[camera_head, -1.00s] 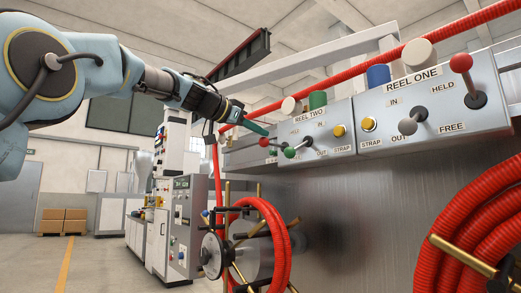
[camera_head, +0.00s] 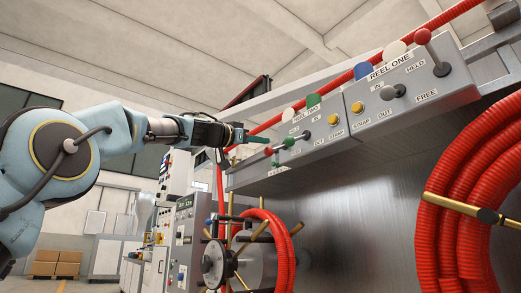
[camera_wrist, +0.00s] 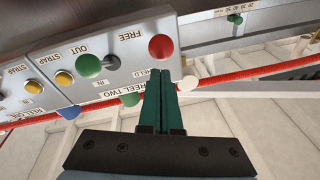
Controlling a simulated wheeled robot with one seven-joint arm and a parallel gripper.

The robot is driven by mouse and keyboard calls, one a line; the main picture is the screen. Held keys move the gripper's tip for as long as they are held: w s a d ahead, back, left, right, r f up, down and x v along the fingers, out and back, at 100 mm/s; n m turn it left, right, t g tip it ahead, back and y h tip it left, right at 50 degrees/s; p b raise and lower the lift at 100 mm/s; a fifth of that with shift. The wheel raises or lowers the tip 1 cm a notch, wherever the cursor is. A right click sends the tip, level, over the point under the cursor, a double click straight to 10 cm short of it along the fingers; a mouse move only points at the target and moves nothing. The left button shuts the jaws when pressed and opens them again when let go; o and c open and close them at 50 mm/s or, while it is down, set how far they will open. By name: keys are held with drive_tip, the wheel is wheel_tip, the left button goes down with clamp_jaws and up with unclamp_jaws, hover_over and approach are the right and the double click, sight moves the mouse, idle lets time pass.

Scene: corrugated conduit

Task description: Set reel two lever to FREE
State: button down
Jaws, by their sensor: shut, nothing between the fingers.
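The reel two panel (camera_head: 318,130) is a grey box face with a REEL TWO label, a yellow button and two levers. Its red-balled lever (camera_head: 268,151) is at the panel's left end, and the red ball (camera_wrist: 161,47) shows large in the wrist view. The HELD label (camera_wrist: 159,72) lies just beside the ball and FREE (camera_wrist: 130,37) is farther off; the lever's shaft is hidden. A green-balled lever (camera_wrist: 88,65) stands near OUT and IN. My gripper (camera_head: 268,139) is shut and empty, its green fingers (camera_wrist: 160,80) pointing at the red ball from close by; contact is unclear.
The reel one panel (camera_head: 405,88) adjoins on the right with its own red-balled lever (camera_head: 423,37). Red conduit (camera_head: 345,78) runs behind the panel tops. Coiled red conduit on a reel (camera_head: 283,245) hangs below.

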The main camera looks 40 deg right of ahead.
drive_tip(key=shift+d+f+b, duration=0.15)
drive_tip(key=shift+f+b, duration=0.5)
drive_tip(key=shift+b, duration=0.4)
